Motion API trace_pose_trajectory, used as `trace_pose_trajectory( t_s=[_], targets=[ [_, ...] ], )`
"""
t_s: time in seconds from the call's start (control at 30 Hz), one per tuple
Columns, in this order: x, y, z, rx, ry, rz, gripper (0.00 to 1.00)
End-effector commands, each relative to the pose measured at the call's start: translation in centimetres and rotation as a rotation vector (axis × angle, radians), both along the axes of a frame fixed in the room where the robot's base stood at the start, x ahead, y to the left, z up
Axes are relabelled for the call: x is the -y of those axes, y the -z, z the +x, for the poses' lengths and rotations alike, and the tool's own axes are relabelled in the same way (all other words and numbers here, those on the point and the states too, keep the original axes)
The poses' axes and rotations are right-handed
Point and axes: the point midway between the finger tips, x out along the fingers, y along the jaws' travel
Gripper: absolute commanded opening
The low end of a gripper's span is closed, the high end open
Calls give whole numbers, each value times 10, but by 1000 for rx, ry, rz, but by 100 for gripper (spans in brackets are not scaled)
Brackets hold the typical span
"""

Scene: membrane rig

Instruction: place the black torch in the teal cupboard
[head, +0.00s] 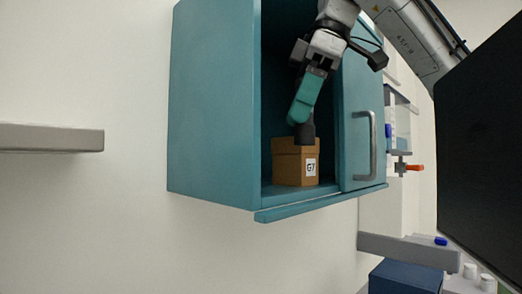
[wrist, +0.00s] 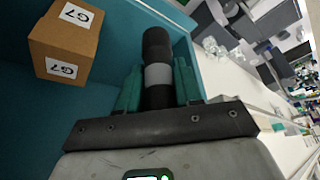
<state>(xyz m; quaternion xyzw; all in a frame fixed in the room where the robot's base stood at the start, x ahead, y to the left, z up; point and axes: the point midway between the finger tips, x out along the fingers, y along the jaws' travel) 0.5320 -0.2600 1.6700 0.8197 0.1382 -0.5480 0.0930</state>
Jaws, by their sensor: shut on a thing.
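The teal cupboard (head: 215,110) is on the wall, its left half open and its right half covered by a teal door (head: 360,110) with a grey handle. My gripper (head: 304,112) reaches into the opening. In the wrist view my gripper (wrist: 158,85) has its teal fingers shut on the black torch (wrist: 156,45), which has a grey band. The torch also shows in the head view (head: 305,133), at the fingertips, in front of or above a brown box. I cannot tell whether it touches the box or the cupboard floor.
The brown box (head: 290,168), labelled G7, stands on the cupboard floor; it also shows left of the torch in the wrist view (wrist: 75,40). A grey shelf (head: 50,138) is on the wall at left. A dark panel (head: 485,130) fills the right edge.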

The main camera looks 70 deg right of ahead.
Motion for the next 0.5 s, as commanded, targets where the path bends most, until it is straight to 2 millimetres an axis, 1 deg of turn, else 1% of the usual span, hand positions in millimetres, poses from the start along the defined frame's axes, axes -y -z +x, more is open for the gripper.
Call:
trace_pose_trajectory(
  t_s=[0.03,0.1,0.37,0.4,0.43,0.5],
  targets=[
    [5,-3,12,0,-5,2,1],
    [11,-2,27,0,-5,4,1],
    [34,-3,74,0,-3,3,1],
    [37,1,78,-1,-2,2,1],
    [37,10,76,-1,-3,2,1],
    [36,20,75,0,-4,1,1]
  ],
)
